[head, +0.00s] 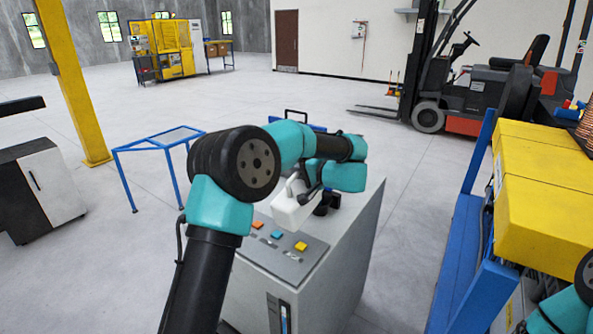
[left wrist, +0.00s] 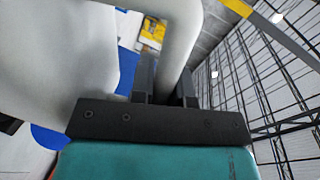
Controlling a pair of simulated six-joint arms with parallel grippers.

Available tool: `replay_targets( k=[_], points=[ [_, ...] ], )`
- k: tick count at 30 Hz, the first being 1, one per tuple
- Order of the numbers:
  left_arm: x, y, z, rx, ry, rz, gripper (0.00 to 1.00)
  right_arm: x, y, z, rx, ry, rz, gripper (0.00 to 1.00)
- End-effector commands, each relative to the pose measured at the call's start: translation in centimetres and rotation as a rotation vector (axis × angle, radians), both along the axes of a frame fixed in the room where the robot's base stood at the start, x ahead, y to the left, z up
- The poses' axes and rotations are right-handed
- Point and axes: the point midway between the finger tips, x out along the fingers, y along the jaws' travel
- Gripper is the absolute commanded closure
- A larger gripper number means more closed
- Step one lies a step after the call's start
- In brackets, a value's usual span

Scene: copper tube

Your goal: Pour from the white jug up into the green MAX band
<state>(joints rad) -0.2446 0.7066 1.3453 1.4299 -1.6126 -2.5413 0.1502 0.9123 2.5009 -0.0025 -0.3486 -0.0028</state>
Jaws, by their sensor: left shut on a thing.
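The white jug (head: 292,212) is at the end of my left arm, above the top of a grey cabinet (head: 345,250), and looks tilted. My left gripper (head: 310,187) is shut on the jug's handle; in the left wrist view the handle (left wrist: 180,45) passes between the fingers (left wrist: 167,85), with the jug body (left wrist: 60,50) to the left. A black fitting (head: 328,203) on the cabinet top shows just right of the jug. A narrow upright gauge (head: 285,315) with blue in it is on the cabinet front; I cannot make out a green band. My right gripper is out of view.
Coloured buttons (head: 276,235) sit on the cabinet's sloped panel. A blue frame table (head: 165,142) stands behind left. Yellow boxes (head: 545,190) on a blue rack (head: 465,250) stand at right. A forklift (head: 480,85) is farther back. Open floor lies between.

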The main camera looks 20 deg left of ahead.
Motion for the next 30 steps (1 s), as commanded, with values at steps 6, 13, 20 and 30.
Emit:
replay_targets(
  k=[6, 13, 20, 30],
  points=[
    [0.09, -0.02, 0.18, 0.002, 0.005, 0.000, 1.00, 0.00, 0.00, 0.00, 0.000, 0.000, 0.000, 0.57],
    [0.17, -0.04, 0.27, 0.003, 0.010, 0.000, 1.00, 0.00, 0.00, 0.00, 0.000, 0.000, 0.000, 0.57],
    [0.27, -0.06, 0.35, 0.005, 0.016, 0.000, 1.00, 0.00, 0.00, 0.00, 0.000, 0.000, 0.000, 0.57],
    [0.38, -0.09, 0.46, 0.007, 0.026, 0.000, 1.00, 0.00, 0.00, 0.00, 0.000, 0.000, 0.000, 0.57]
  ],
)
